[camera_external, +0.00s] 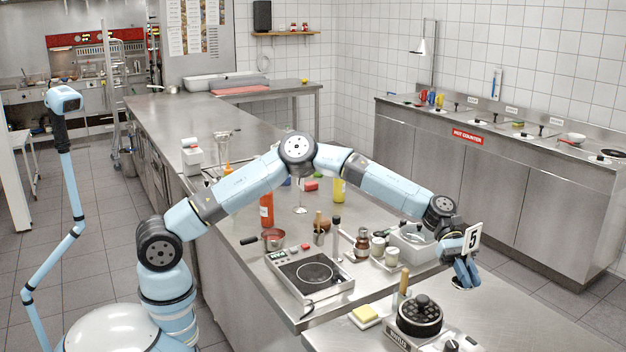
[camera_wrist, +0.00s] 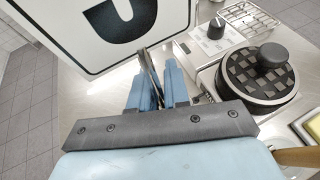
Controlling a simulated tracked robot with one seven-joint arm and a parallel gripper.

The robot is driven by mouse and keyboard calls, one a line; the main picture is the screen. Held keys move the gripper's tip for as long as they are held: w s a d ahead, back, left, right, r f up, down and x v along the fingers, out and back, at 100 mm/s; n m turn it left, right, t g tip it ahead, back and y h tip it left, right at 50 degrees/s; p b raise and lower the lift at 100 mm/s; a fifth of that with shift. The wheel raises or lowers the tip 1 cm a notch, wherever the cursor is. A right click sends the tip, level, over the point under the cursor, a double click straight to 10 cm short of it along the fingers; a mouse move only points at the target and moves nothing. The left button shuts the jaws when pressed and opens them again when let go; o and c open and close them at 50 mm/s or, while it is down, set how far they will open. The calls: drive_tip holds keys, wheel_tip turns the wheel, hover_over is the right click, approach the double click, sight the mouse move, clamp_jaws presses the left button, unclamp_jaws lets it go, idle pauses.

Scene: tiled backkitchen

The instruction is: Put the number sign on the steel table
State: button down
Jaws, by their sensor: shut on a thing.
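The number sign (camera_external: 473,238) is a white card with a black 5. It stands roughly upright at the end of my arm in the external view. My gripper (camera_external: 466,272) is shut on the sign's thin metal stem, and the card is above the fingers. In the wrist view the stem shows between the blue fingertips (camera_wrist: 158,78), with part of the sign (camera_wrist: 100,45) at the upper left. The sign is above the steel table (camera_external: 530,325) near its far edge. How close its lower end is to the tabletop is hard to tell.
A black round-lidded appliance (camera_external: 420,316), also in the wrist view (camera_wrist: 262,72), stands left of my gripper. A yellow sponge (camera_external: 365,313) lies at the table's left. The adjoining counter holds a hotplate (camera_external: 312,272), jars and bottles. The table's right part is clear.

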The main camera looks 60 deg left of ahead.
sight(461, 323)
drive_tip(key=shift+s+d+f, duration=0.15)
drive_tip(key=shift+s+d, duration=0.3)
drive_tip(key=shift+d, duration=0.15)
drive_tip(key=shift+m+g, duration=0.3)
drive_tip(key=shift+g, duration=0.1)
wheel_tip(461, 323, down, 10)
drive_tip(key=shift+r, duration=0.1)
drive_tip(key=c, duration=1.1)
unclamp_jaws()
drive_tip(key=v, duration=1.2)
drive_tip(key=shift+s, duration=0.1)
drive_tip(key=shift+d, duration=0.1)
